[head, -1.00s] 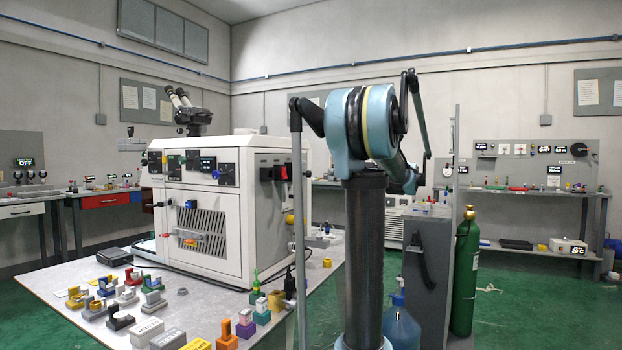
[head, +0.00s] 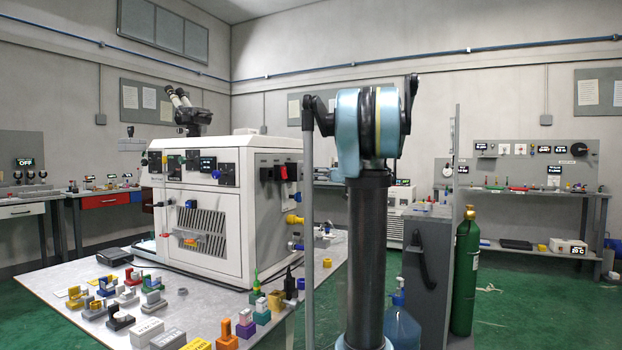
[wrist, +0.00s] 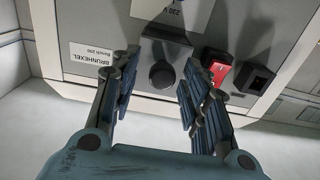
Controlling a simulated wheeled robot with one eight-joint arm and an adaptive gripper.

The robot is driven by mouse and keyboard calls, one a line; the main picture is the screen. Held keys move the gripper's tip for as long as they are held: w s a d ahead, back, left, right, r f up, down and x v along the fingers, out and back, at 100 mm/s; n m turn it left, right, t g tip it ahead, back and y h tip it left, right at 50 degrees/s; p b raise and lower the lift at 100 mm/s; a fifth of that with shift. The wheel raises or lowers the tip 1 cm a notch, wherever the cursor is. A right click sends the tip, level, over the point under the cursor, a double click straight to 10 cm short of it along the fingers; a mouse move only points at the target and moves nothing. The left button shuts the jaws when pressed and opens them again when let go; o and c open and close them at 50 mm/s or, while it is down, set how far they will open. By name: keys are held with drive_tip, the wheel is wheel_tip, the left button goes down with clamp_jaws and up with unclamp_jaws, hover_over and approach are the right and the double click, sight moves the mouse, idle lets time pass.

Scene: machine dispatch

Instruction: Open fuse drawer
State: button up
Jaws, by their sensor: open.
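The white machine (head: 205,205) stands on the bench, its right side carrying a black module and a red switch (head: 283,172). In the wrist view its panel (wrist: 75,25) shows a round black knob (wrist: 162,75) on a dark plate, a red rocker switch (wrist: 218,72) and a black square socket-like fitting (wrist: 256,78). Which of these is the fuse drawer I cannot tell. My gripper (wrist: 160,97) is open and empty, facing the panel. The knob appears between its fingers, but contact is not visible. The gripper cannot be made out in the head view.
Coloured small parts and blocks (head: 152,300) crowd the bench (head: 65,310) in front of the machine. Yellow and blue fittings (head: 295,219) stick out from the machine's right side. A green gas cylinder (head: 465,275) and a grey cabinet (head: 428,275) stand to the right.

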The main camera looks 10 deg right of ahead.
drive_tip(key=shift+c, duration=0.3)
clamp_jaws()
drive_tip(key=shift+d, duration=0.1)
drive_tip(key=shift+v, duration=2.45)
drive_tip(key=shift+r, duration=0.1)
drive_tip(key=shift+o, duration=0.3)
unclamp_jaws()
